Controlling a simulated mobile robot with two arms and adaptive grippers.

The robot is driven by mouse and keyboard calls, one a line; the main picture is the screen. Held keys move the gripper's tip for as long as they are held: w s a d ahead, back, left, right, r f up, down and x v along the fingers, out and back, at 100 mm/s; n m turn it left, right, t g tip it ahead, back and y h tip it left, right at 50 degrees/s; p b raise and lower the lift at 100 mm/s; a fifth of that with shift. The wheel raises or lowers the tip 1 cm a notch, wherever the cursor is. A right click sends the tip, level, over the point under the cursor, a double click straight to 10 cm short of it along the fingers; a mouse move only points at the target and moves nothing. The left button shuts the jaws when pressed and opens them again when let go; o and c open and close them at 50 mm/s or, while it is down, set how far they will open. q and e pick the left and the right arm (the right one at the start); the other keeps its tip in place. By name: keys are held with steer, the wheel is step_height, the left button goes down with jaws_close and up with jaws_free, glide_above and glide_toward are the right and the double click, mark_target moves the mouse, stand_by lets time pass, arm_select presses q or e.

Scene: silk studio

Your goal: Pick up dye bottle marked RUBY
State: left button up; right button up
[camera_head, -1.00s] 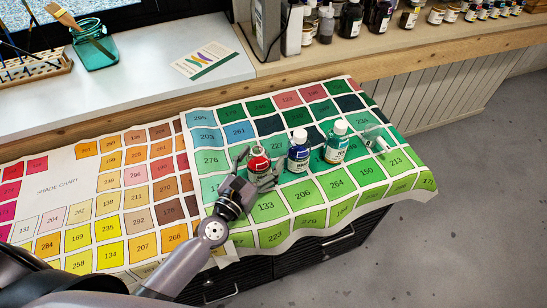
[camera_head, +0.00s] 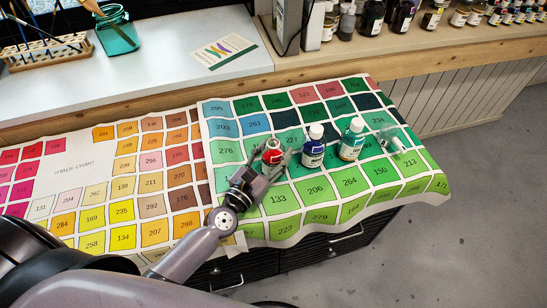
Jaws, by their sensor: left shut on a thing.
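A small bottle with red contents (camera_head: 272,154) stands on the shade chart cloth. Its label is too small to read and partly hidden by the fingers. My left gripper (camera_head: 271,162) has its fingers around this bottle, shut on it. A blue bottle with a white cap (camera_head: 313,148) stands upright just to its right. My right gripper is not in view.
A small clear item (camera_head: 391,142) lies right of the teal bottle. The shade chart cloth (camera_head: 60,170) drapes over the drawer unit's front edge. A teal glass jar (camera_head: 117,32) and several dark bottles (camera_head: 372,18) stand on the back counter. Floor is free at right.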

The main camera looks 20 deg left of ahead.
arm_select(q)
steer(key=shift+c, duration=1.1)
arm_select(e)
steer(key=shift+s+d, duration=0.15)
arm_select(q)
steer(key=shift+r, duration=0.1)
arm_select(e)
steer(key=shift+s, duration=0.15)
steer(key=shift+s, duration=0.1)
